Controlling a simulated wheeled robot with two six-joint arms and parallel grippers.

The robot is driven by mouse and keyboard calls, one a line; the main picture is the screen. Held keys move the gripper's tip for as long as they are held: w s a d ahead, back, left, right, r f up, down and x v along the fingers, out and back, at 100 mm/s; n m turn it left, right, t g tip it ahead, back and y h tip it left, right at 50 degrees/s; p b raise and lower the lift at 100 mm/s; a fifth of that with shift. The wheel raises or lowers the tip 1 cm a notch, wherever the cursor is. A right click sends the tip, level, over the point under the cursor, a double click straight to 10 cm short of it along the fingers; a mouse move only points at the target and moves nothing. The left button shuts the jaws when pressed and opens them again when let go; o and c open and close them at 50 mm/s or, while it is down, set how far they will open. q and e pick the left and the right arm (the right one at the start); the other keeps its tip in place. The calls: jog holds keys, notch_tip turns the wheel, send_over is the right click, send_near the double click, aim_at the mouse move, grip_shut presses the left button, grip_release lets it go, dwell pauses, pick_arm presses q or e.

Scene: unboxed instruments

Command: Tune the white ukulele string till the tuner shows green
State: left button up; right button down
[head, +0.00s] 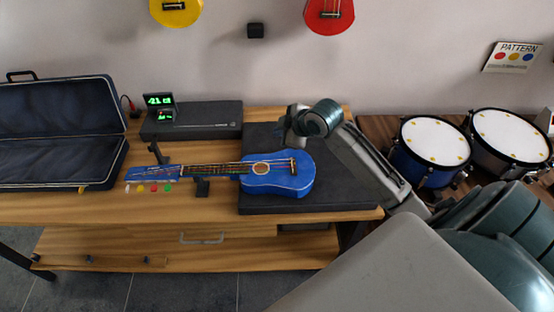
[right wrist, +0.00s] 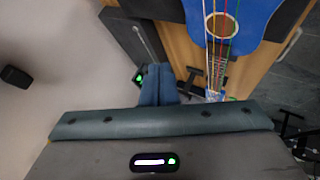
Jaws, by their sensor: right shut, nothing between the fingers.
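A blue ukulele (head: 275,182) lies flat on the bench, its body to the right on a dark mat and its neck to the left. It shows at the top of the right wrist view (right wrist: 247,20). A small black tuner (head: 159,100) behind the headstock has green lit digits. My right gripper (head: 290,137) is shut and empty, above the back edge of the ukulele body; its fingers (right wrist: 158,72) show in the right wrist view. My left gripper is not in view.
An open dark case (head: 62,172) lies at the left. A long dark box (head: 205,118) lies behind the neck. Black supports (head: 202,187) stand near the neck. Drums (head: 432,140) stand at the right. Yellow and red ukuleles (head: 330,14) hang on the wall.

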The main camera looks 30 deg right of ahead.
jog(key=b, duration=0.8)
send_over(277, 160)
jog(key=s, duration=0.1)
jog(key=f, duration=0.7)
jog(key=shift+d, duration=0.2)
jog(key=shift+f, duration=0.9)
jog(key=shift+f, duration=0.1)
jog(key=shift+f, duration=0.3)
jog(key=shift+f, duration=0.3)
dwell(0.6)
jog(key=shift+r, duration=0.1)
jog(key=shift+r+p, duration=0.65)
jog(key=shift+p, duration=0.3)
